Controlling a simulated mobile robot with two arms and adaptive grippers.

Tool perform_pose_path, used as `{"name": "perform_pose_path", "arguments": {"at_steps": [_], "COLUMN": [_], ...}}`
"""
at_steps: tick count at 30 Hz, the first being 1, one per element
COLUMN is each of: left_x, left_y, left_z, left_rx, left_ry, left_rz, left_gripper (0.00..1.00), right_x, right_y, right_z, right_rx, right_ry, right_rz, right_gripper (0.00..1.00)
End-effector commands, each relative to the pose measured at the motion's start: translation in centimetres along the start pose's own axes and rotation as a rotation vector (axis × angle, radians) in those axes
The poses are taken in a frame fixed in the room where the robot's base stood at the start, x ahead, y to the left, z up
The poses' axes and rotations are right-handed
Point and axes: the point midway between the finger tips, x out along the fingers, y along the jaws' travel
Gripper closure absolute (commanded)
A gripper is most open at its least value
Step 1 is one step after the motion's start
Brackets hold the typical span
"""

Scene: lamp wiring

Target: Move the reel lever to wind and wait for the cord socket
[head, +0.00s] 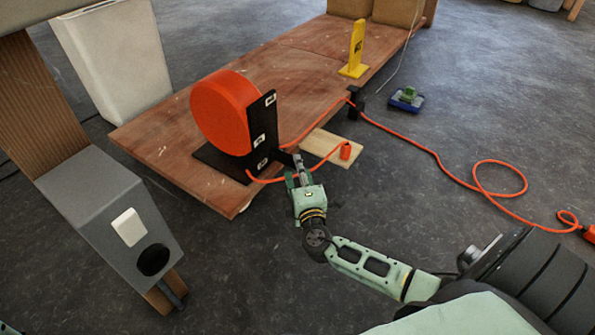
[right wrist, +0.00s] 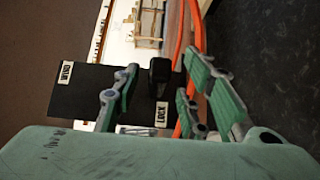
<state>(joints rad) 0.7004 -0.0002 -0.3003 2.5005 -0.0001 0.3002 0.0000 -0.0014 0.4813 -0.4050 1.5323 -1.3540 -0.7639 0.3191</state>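The orange reel (head: 222,112) stands on a black bracket (head: 264,128) with small white labels. In the right wrist view, the black panel shows WIND (right wrist: 66,72) at the left and LOCK (right wrist: 162,113) nearer the middle. The black reel lever (right wrist: 160,70) is at the LOCK side. My right gripper (head: 298,163) is at the bracket's lower right; its fingers (right wrist: 163,82) are open on either side of the lever, with gaps visible. An orange cord end (head: 589,233) lies on the floor at the right edge; I cannot tell whether it is the cord socket.
The orange cord (head: 430,152) runs through a black guide (head: 356,102) and loops on the floor. An orange piece (head: 345,151) is on a pale board (head: 322,143). A yellow sign (head: 355,52) stands on the wooden platform (head: 160,137). A grey switch box (head: 95,195) is at left.

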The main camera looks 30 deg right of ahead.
Motion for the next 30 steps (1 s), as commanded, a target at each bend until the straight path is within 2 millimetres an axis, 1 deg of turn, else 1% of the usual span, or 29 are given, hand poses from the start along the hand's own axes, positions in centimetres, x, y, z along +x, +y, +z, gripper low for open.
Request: {"name": "perform_pose_path", "arguments": {"at_steps": [1,4,12,25,30], "left_x": [-0.35,-0.44,-0.38,-0.39,-0.39], "left_y": [0.07,0.10,0.10,0.10,0.10], "left_z": [-0.11,-0.14,-0.15,-0.14,-0.13], "left_rx": [0.000,0.000,0.000,0.000,0.000], "left_ry": [0.000,0.000,0.001,0.000,0.000], "left_rz": [0.000,0.000,0.001,0.001,0.001], "left_gripper": [1.00,1.00,1.00,1.00,1.00], "right_x": [0.51,0.96,1.07,1.04,1.04], "right_y": [-0.07,-0.04,0.06,0.05,0.04], "right_z": [0.00,0.02,0.03,0.02,0.02], "right_rx": [0.000,-0.001,-0.001,0.000,0.000], "right_ry": [0.000,0.000,0.000,0.000,0.000], "right_rz": [0.002,0.000,0.000,0.000,0.000], "right_gripper": [0.61,0.61,0.62,0.99,1.00]}}
